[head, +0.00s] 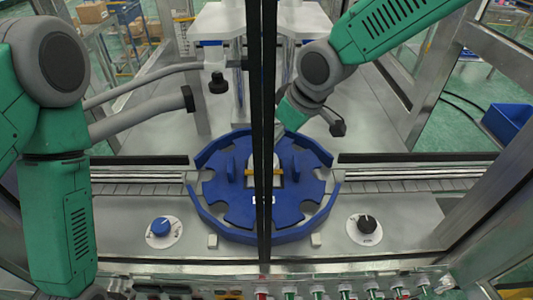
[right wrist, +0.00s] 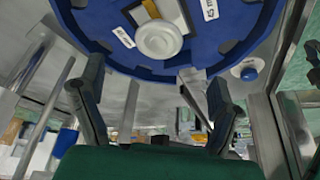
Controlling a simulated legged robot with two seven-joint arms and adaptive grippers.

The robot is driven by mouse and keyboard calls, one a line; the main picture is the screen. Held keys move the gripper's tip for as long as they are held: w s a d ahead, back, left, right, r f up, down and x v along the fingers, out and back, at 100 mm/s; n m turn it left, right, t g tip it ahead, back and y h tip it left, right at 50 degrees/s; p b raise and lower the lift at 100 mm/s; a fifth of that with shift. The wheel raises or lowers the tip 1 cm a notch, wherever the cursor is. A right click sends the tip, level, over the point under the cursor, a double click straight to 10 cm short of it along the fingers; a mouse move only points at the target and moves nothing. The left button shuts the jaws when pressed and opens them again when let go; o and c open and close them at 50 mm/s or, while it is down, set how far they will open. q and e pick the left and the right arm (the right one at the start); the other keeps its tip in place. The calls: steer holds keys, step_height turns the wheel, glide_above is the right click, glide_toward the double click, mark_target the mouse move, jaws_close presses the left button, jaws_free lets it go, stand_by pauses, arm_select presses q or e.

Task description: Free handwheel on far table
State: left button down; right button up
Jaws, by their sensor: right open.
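I cannot single out a handwheel for sure. A blue notched wheel (head: 228,205) lies flat at the middle of the metal table, with a pale centre piece and a yellow band, partly hidden by a dark upright post. In the right wrist view a blue disc (right wrist: 130,62) with a round white knob (right wrist: 158,39) and white labels fills the top. My right gripper (right wrist: 155,95) is open there, with nothing between its fingers and the disc beyond them. In the head view the right arm reaches down behind the post, above the wheel's back edge. My left gripper is out of view.
A blue dial (head: 160,227) and a black dial (head: 367,224) flank the wheel on the table. The dark post (head: 266,110) stands in front of the wheel. A conveyor strip (head: 420,180) runs out sideways. A blue bin (head: 508,122) stands at the right.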

mark_target(266, 160)
steer(key=p+x, duration=0.1)
steer(key=x, duration=0.8)
steer(key=shift+w+f, duration=0.25)
steer(key=shift+f, duration=0.05)
steer(key=c, duration=1.2)
